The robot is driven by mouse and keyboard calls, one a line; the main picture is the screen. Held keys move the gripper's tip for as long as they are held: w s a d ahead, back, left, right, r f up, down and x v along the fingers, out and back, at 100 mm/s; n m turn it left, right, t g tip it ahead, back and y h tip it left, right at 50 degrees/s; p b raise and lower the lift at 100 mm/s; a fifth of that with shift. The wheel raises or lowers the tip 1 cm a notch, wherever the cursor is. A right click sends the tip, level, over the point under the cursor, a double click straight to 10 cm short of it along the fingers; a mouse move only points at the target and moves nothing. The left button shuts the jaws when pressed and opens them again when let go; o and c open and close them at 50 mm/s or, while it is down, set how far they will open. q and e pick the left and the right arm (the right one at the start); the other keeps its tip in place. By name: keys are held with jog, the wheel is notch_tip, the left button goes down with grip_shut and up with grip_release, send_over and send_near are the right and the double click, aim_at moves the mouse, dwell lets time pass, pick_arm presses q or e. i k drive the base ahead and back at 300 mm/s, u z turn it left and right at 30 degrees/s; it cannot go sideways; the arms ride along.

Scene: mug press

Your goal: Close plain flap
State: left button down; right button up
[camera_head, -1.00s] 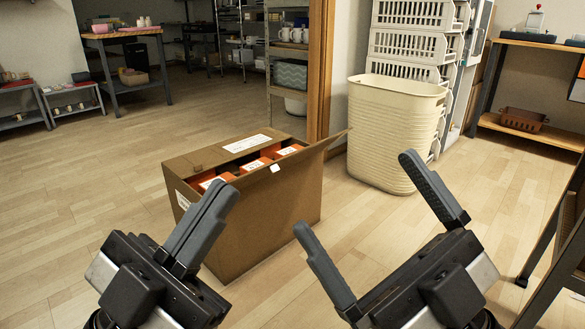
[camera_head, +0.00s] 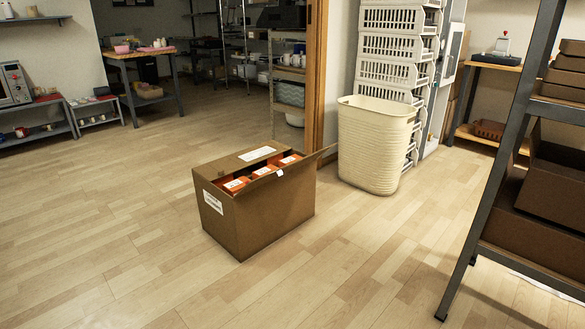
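A brown cardboard box (camera_head: 262,222) stands on the wooden floor in the middle of the view. Several orange packages with white labels (camera_head: 236,184) sit inside it. The rear-left flap (camera_head: 240,160) bears a white label and lies folded inward over part of the opening. A plain flap (camera_head: 322,154) sticks out at the right end, raised and pointing outward. A small white tag (camera_head: 280,173) shows at the front rim. Neither of my grippers is in the view.
A cream ribbed bin (camera_head: 374,145) stands behind and right of the box, before stacked white baskets (camera_head: 390,75). A dark metal shelf (camera_head: 500,170) with brown boxes is at the right. The floor (camera_head: 90,240) left and front of the box is clear.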

aim_at(262, 180)
jog(key=z, duration=0.55)
jog(key=k, duration=0.6)
jog(key=z, duration=0.8)
jog(key=i, duration=1.2)
jog(key=u, duration=0.95)
jog(key=i, duration=1)
jog(key=u, duration=0.9)
